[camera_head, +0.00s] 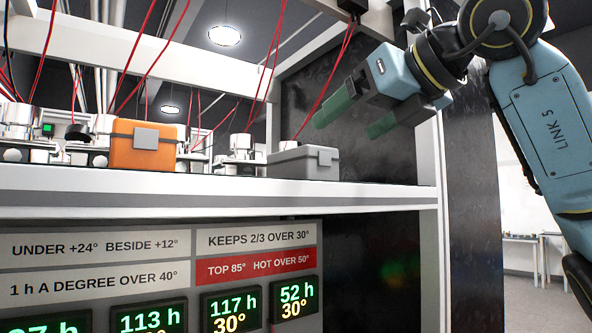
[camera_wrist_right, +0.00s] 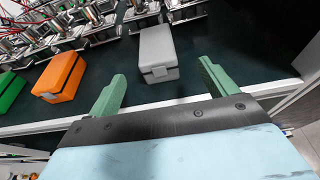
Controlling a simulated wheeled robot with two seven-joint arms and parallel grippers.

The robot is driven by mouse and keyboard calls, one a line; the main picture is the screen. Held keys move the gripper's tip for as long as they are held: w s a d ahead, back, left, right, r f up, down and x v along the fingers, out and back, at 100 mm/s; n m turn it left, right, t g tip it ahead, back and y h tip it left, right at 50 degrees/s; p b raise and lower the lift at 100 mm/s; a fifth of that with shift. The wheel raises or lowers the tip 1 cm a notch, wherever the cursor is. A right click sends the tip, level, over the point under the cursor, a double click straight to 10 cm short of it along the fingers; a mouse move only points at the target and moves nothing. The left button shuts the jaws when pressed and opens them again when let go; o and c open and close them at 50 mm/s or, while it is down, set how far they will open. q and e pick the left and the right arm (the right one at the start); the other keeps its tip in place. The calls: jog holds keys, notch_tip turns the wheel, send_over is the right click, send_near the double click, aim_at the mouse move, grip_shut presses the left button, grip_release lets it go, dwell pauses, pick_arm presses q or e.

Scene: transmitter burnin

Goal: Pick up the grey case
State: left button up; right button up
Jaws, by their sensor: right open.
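The grey case (camera_head: 303,161) sits closed on the white shelf (camera_head: 220,193), at the right end of the row, its latch facing out. In the right wrist view the grey case (camera_wrist_right: 158,54) lies ahead of the fingers, toward the middle. My right gripper (camera_head: 357,113) is open and empty, above and to the right of the case, with its green fingers apart. In the right wrist view the fingers of the right gripper (camera_wrist_right: 160,88) show clear space between them and the case. My left gripper is not in view.
An orange case (camera_head: 148,146) stands left of the grey case on the shelf. A green case (camera_wrist_right: 10,88) lies further left. Metal devices with red wires stand behind. A white upright post (camera_head: 429,160) stands at the shelf's right end. A panel with lit readouts (camera_head: 160,280) is below.

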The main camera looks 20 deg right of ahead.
aim_at(306, 155)
jog(key=x, duration=0.5)
jog(key=shift+w+a+f+p, duration=0.2)
jog(key=shift+a+p, duration=0.1)
jog(key=shift+p, duration=0.1)
jog(key=shift+w+f, duration=0.1)
jog(key=shift+w, duration=0.15)
jog(key=shift+w+a+f, duration=0.15)
jog(key=shift+w+a, duration=0.1)
jog(key=shift+w, duration=0.15)
jog(key=p+x, duration=0.1)
jog(key=x, duration=0.2)
jog(key=shift+w+a, duration=0.25)
jog(key=shift+w, duration=0.1)
jog(key=shift+w+a+f, duration=0.1)
jog(key=shift+w+f, duration=0.05)
jog(key=shift+w, duration=0.1)
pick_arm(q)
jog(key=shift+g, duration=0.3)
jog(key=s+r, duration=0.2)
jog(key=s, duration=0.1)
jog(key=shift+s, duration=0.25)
pick_arm(e)
jog(key=c, duration=1.2)
